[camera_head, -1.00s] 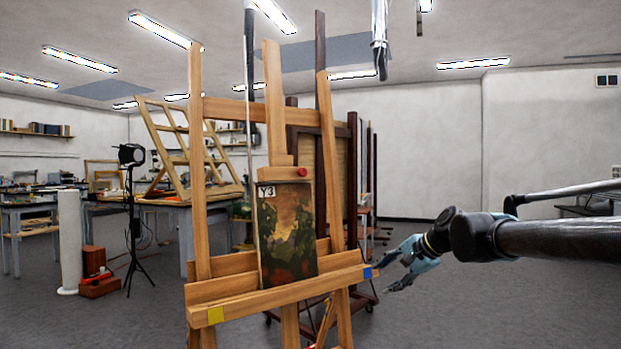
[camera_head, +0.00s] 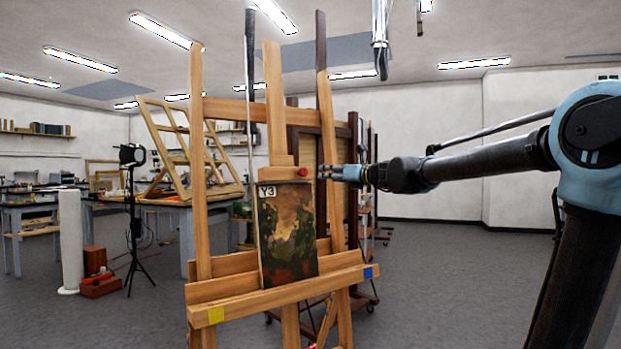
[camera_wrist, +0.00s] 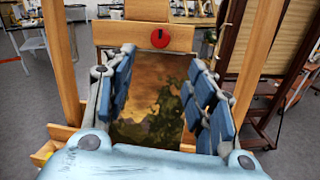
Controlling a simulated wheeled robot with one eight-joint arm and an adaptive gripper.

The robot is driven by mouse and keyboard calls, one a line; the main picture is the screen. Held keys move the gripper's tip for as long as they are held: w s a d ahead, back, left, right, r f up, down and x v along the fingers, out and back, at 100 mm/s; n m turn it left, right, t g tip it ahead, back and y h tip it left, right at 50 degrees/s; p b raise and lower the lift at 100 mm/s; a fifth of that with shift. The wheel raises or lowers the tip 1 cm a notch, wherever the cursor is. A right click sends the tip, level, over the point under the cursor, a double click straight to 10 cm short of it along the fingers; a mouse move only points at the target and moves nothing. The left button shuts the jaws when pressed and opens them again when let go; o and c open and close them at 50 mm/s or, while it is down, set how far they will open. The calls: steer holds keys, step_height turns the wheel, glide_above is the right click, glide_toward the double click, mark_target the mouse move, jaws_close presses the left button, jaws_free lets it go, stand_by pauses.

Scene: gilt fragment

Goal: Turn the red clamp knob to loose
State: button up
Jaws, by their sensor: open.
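The red clamp knob (camera_head: 303,172) sits on the wooden clamp block (camera_head: 283,174) above the painting on the easel. It also shows in the wrist view (camera_wrist: 160,38), with a dark mark on its face, ahead of my fingers. The painting (camera_head: 287,235), labelled Y3, stands on the easel ledge below the block. My gripper (camera_head: 328,173) is just right of the knob in the head view, at about its height. In the wrist view my gripper (camera_wrist: 165,95) has its two fingers spread wide with nothing between them. I see no contact with the knob.
The easel's uprights (camera_head: 197,170) flank the painting. The ledge (camera_head: 280,295) carries a yellow and a blue patch. A dark wooden easel or rack (camera_head: 352,180) stands behind. A lamp stand (camera_head: 133,220) and tables are at left. The floor at right is open.

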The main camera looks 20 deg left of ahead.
mark_target(305, 173)
steer(key=x, duration=1.4)
steer(key=shift+w+a, duration=0.2)
steer(key=shift+a, duration=0.1)
